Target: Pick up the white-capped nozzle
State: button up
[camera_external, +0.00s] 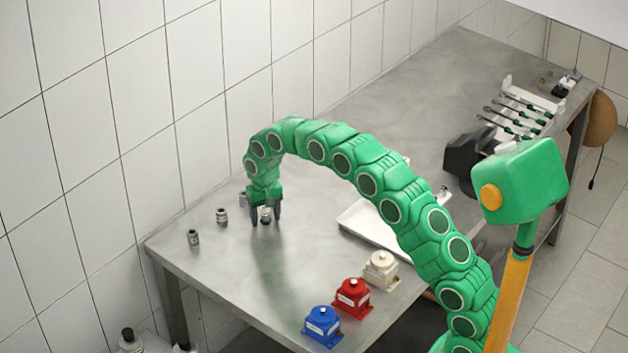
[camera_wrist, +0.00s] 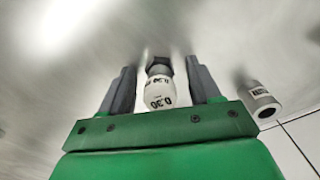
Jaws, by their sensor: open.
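The white-capped nozzle (camera_wrist: 160,92) stands between my gripper's two fingers in the wrist view. It has a white body marked 0.30 and a dark end. My gripper (camera_external: 266,221) points down at the table on the left in the external view, with the nozzle (camera_external: 265,213) showing between its fingers. In the wrist view my gripper (camera_wrist: 160,68) is open, with a gap between the nozzle and each finger. The nozzle appears to rest on the metal table (camera_external: 315,205).
Small nozzles stand to the left of my gripper, one (camera_external: 221,215) close and one (camera_external: 193,238) nearer the table's edge. A white tray (camera_external: 352,222) lies to the right. A blue pump (camera_external: 322,325), a red pump (camera_external: 352,297) and a cream pump (camera_external: 381,270) line the front edge.

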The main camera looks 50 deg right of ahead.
aim_at(265, 208)
jog(key=shift+r, duration=0.1)
jog(key=c, duration=1.1)
jog(key=shift+s+r, duration=0.1)
jog(key=shift+r, duration=1.6)
jog(key=shift+s+r, duration=0.75)
jog(key=shift+s+a+r, duration=0.15)
jog(key=shift+s+r, duration=1.2)
jog(key=shift+s, duration=0.7)
jog(key=shift+s+a+r, duration=0.15)
jog(key=shift+s+r, duration=1.2)
jog(key=shift+s, duration=0.7)
jog(key=shift+s+a+r, duration=0.15)
jog(key=shift+s+r, duration=1.2)
jog(key=shift+s, duration=0.7)
